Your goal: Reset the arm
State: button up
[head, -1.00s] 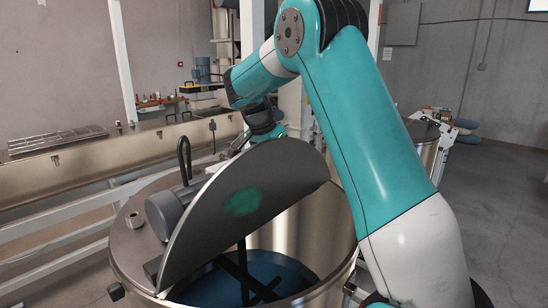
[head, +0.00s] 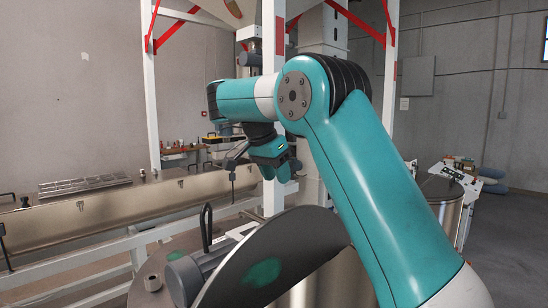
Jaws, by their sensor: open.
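My teal and white arm rises from the lower right and bends left over the near tank. Its wrist hangs above and behind the raised lid. My gripper (head: 235,158) is a small dark shape left of the wrist. It is open, and I see nothing in it, though its fingers are hard to make out. It is apart from the lid. The grey half-round lid (head: 310,240) of the near steel tank stands tilted up, with a green patch on its face. Most of the tank's opening is hidden behind the lid and below the picture.
A dark handle (head: 206,226) stands up beside the lid's hinge. A long metal trough (head: 110,215) and white rails run along the left. White posts with red braces (head: 172,28) stand behind my arm. A second steel tank (head: 445,200) is at the right, beside open floor.

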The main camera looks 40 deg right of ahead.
jog(key=shift+v, duration=0.75)
